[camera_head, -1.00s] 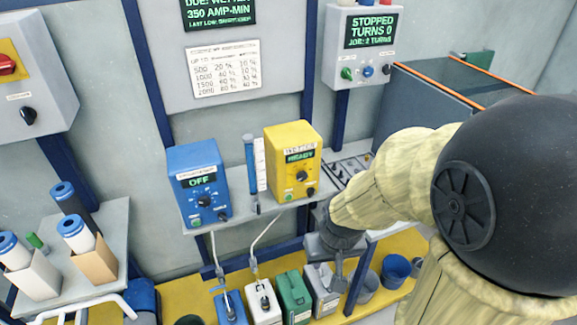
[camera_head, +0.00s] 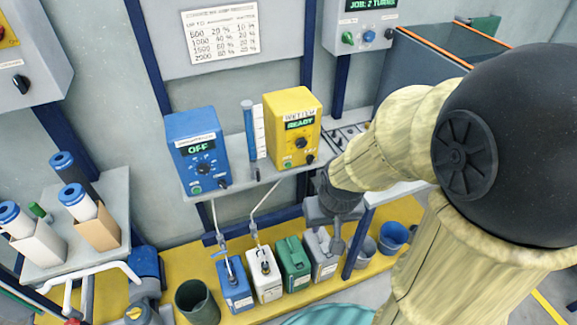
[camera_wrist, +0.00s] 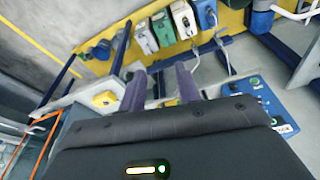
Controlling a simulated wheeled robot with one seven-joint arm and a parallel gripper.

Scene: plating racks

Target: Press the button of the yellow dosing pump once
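The yellow dosing pump (camera_head: 284,108) stands on the wall shelf in the head view, its lit display reading READY. A black dial sits mid-face; a small green button (camera_head: 288,165) is at the lower left and a black knob at the lower right. My gripper (camera_head: 337,244) is to the right of and below the pump, apart from it, fingers pointing down near the shelf's front edge. In the wrist view my gripper (camera_wrist: 161,84) shows two fingers spread with nothing between them. The pump's face is not clearly seen there; my gripper's body hides part of the shelf.
A blue pump (camera_head: 197,130) reading OFF stands left of the yellow one, with a blue tube (camera_head: 249,130) between them. Several jugs, including a green one (camera_head: 293,262), stand on the yellow floor platform below. A tank (camera_head: 425,75) is behind my arm at right.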

